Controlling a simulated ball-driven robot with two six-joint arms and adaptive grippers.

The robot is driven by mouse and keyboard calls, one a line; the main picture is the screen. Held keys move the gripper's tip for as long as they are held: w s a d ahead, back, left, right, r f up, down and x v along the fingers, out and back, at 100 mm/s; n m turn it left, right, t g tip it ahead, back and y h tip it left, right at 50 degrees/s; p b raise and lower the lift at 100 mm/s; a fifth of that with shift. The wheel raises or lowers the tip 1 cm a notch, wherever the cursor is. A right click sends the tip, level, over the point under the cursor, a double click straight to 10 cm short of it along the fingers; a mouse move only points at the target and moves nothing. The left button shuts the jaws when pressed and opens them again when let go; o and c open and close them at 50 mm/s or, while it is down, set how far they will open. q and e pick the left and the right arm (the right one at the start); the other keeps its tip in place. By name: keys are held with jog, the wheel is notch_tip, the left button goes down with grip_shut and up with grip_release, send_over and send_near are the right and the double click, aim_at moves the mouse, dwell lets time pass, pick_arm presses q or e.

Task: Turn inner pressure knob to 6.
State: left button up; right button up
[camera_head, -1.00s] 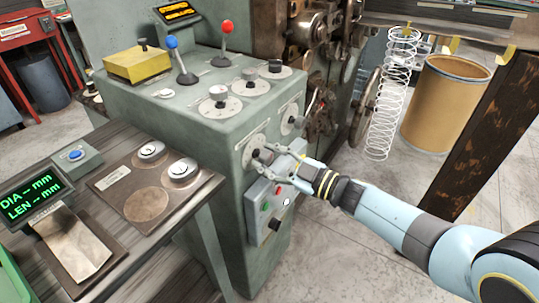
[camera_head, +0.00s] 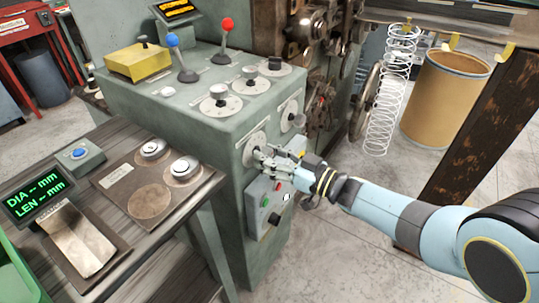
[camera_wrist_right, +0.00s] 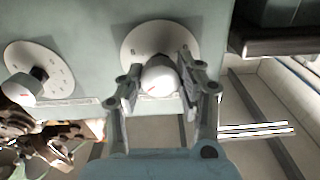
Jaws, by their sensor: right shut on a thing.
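Two knobs on round pale dials stand on the front face of the green machine (camera_head: 219,150). My right gripper (camera_head: 262,155) is at the dial nearer the left (camera_head: 252,149), its fingers closed around that dial's knob. In the right wrist view this white knob (camera_wrist_right: 158,76), with a red pointer line, sits between the two fingers of the gripper (camera_wrist_right: 160,82), in front of its dial (camera_wrist_right: 146,34). The other front knob (camera_head: 297,120) is free; its dial also shows in the right wrist view (camera_wrist_right: 45,58). The dial numbers are too small to read. My left gripper is out of view.
A control box (camera_head: 268,203) with green and red buttons sits just below the gripper. Several knobs and two levers, blue (camera_head: 173,42) and red (camera_head: 227,25), stand on the machine top. A coiled spring (camera_head: 391,90) hangs at the right. Open floor lies below my right arm.

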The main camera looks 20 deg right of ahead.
jog(key=shift+f, duration=0.15)
jog(key=o, duration=1.2)
jog(key=shift+c, duration=0.2)
jog(key=v, duration=1.2)
jog(key=shift+d, duration=0.1)
